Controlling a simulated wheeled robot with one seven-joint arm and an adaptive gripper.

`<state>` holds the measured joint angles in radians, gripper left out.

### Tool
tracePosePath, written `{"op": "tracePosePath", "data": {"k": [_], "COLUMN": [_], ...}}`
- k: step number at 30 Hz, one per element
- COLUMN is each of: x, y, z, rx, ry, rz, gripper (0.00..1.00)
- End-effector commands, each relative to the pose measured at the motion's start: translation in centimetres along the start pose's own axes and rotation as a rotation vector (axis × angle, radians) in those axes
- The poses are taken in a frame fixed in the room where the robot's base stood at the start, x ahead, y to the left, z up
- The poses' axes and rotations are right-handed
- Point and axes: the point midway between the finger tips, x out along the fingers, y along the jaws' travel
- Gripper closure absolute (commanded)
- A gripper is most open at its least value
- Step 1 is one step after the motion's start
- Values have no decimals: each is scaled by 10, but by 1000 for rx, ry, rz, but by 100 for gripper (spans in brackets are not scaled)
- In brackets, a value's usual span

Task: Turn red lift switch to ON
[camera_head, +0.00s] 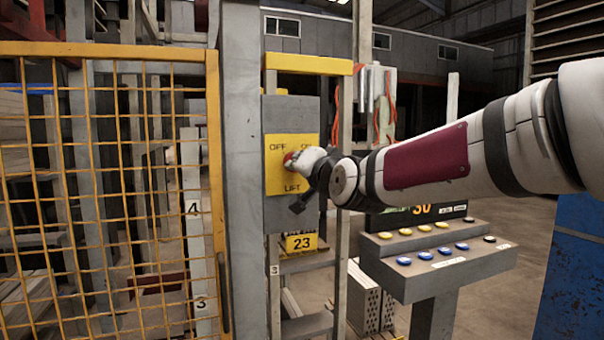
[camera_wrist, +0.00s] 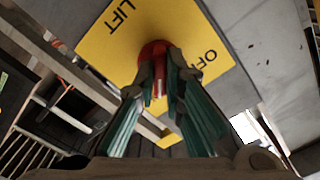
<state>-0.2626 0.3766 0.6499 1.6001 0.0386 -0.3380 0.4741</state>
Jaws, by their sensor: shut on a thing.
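The yellow LIFT plate (camera_head: 279,180) is on a grey box (camera_head: 291,113) fixed to a post, with OFF at its upper left and the ON label mostly hidden behind my gripper. The red switch (camera_head: 289,159) sits in the middle of the plate and shows only in part. In the wrist view the red switch (camera_wrist: 153,50) is between my fingertips. My gripper (camera_head: 302,162) is shut on it, and it also shows in the wrist view (camera_wrist: 160,75). Which way the switch points is hard to tell.
A yellow mesh gate (camera_head: 110,190) stands at the left. A grey console (camera_head: 435,262) with blue and yellow buttons is below my arm at the right. A blue block (camera_head: 575,270) stands at the far right.

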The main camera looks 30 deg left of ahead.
Motion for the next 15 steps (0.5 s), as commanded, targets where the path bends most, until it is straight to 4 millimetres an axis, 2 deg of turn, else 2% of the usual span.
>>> {"op": "tracePosePath", "data": {"k": [15], "x": [0], "y": [1], "z": [1], "rx": [68], "ry": [-2], "rz": [2], "gripper": [100]}}
